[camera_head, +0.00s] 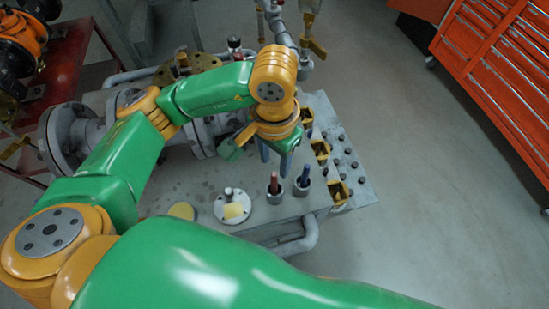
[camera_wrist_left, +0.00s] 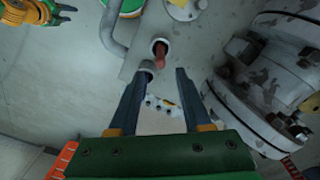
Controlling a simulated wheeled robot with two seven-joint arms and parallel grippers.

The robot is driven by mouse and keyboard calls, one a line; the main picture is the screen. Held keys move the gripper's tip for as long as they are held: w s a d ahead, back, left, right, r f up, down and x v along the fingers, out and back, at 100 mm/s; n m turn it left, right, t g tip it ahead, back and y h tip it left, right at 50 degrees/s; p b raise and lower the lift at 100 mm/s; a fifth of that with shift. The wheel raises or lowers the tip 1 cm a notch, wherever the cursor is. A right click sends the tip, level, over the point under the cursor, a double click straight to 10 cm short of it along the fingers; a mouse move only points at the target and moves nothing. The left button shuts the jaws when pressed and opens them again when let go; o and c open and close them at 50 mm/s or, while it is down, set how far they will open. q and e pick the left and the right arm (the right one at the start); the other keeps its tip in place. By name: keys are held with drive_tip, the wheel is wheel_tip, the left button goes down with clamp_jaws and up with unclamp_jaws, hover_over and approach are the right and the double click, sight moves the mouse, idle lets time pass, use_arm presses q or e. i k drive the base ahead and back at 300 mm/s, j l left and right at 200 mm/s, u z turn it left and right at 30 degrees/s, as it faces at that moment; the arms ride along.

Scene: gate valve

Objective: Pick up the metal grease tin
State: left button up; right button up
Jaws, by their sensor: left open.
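My left gripper (camera_head: 275,158) hangs above the bench near its front right part, fingers down, open and empty. In the left wrist view its two dark fingers (camera_wrist_left: 155,88) are spread, with nothing between them. No object is clearly a grease tin. Two small grey metal cups stand near the front edge: one (camera_head: 273,197) holds a red-handled item, the other (camera_head: 301,190) a blue-handled one. The wrist view shows the red item's cup (camera_wrist_left: 160,42) just beyond the fingertips and the other cup (camera_wrist_left: 146,67) beside the left fingertip. Part of my right arm shows at the wrist view's top left; its jaw opening is unclear.
Large flanged pipework (camera_head: 70,140) stands left. An orange tool cabinet (camera_head: 490,80) is far right; floor between is clear.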

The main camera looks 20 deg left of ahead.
sight(184, 210)
drive_tip(key=k+l, duration=0.2)
drive_tip(key=k, duration=0.3)
drive_tip(key=k+l, duration=0.2)
drive_tip(key=k, duration=0.25)
